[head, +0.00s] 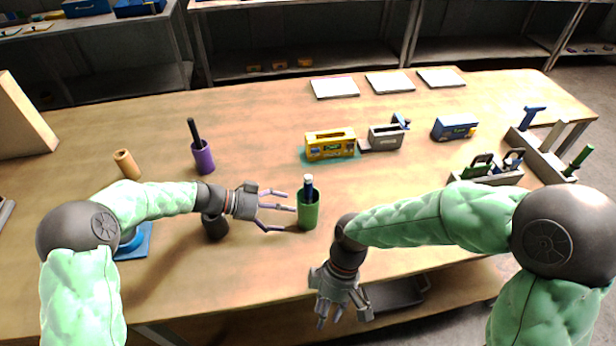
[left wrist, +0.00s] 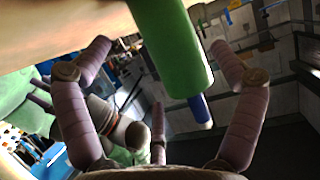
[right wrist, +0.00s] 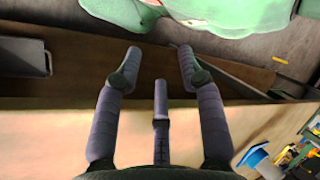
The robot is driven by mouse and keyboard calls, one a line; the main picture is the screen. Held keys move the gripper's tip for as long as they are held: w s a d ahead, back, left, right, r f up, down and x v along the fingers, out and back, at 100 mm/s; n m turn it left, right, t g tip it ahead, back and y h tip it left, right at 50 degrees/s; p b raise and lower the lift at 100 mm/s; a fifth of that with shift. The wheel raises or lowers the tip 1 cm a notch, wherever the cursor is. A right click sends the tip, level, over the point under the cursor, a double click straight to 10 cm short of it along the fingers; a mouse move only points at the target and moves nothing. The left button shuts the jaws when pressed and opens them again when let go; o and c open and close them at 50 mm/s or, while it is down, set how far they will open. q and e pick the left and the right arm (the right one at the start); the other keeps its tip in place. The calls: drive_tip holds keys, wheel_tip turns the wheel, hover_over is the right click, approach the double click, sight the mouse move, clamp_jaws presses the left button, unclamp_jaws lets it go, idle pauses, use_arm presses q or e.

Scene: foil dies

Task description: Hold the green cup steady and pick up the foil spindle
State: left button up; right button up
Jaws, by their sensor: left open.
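The green cup (head: 308,214) stands upright on the table, near its front middle. A dark blue spindle with a pale top (head: 308,188) stands in it; whether this is the foil spindle I cannot tell for sure. My left gripper (head: 281,214) is open just left of the cup, its fingers pointing at it. In the left wrist view the green cup (left wrist: 175,50) is between or just beyond the open fingers, with the blue spindle (left wrist: 201,110) sticking out. My right gripper (head: 338,318) is open and empty at the table's front edge, pointing down; its fingers (right wrist: 160,62) stand apart.
A purple cup (head: 203,158) with a dark rod stands behind left, and a black cup (head: 215,227) stands under my left forearm. A yellow box (head: 330,145), a grey box (head: 385,138) and a blue box (head: 455,128) stand farther back. The table between is clear.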

wheel_tip(320, 180, up, 8)
drive_tip(key=a+r, duration=0.1)
drive_tip(key=a, duration=0.1)
wheel_tip(320, 180, up, 18)
drive_tip(key=n+t+y, duration=0.1)
drive_tip(key=n+t, duration=0.5)
drive_tip(key=n, duration=0.9)
hover_over(308, 177)
drive_tip(key=w, duration=0.1)
drive_tip(key=f+n+h, duration=0.1)
drive_tip(key=f, duration=0.2)
drive_tip(key=f+n+g+h, duration=0.1)
drive_tip(key=f, duration=0.1)
drive_tip(key=f+n+h, duration=0.1)
drive_tip(key=f, duration=0.2)
drive_tip(key=shift+s+f, duration=0.3)
drive_tip(key=shift+s, duration=0.05)
use_arm(q)
drive_tip(key=shift+d, duration=0.15)
use_arm(e)
drive_tip(key=shift+f, duration=0.2)
use_arm(q)
drive_tip(key=shift+d+f, duration=0.2)
drive_tip(key=shift+d, duration=0.15)
use_arm(e)
drive_tip(key=shift+n, duration=0.3)
use_arm(q)
drive_tip(key=shift+x, duration=3.2)
drive_tip(key=c, duration=1)
